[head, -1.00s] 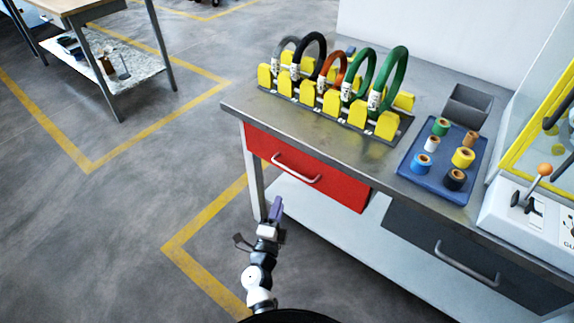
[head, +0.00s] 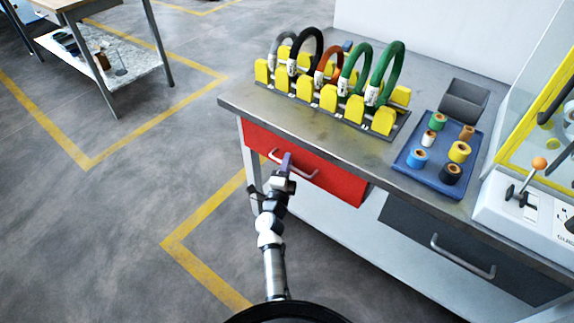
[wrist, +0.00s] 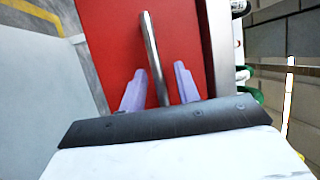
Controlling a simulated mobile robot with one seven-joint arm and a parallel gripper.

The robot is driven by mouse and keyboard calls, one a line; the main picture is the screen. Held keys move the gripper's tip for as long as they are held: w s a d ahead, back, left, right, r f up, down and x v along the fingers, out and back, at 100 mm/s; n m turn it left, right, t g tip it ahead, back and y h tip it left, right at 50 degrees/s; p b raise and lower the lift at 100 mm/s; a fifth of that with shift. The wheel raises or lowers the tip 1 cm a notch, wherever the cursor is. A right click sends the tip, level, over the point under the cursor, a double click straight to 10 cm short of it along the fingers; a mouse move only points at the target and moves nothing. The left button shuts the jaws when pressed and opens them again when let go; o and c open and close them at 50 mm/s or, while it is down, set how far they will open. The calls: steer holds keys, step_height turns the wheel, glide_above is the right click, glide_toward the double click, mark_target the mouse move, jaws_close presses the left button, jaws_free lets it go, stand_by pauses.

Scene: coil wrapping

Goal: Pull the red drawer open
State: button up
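The red drawer (head: 330,178) sits under the left part of the workbench top, and its front looks flush with the bench. Its silver bar handle (head: 305,172) runs across the front. My gripper (head: 287,160) is at the left half of the handle. In the wrist view the drawer front (wrist: 112,35) fills the middle. The handle (wrist: 152,55) runs between the two purple fingers of my gripper (wrist: 158,85), with a visible gap on each side. The fingers are open around the bar and not closed on it.
A grey drawer (head: 450,240) with its own handle is to the right. On the bench top (head: 270,112) stand a yellow rack (head: 328,97) with several coils, a blue tray (head: 435,185) of tape rolls, a grey bin (head: 465,98) and a lever machine (head: 525,205). The floor (head: 120,230) at left is clear.

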jaws_close()
steer(key=shift+s, duration=0.1)
stand_by(0.4)
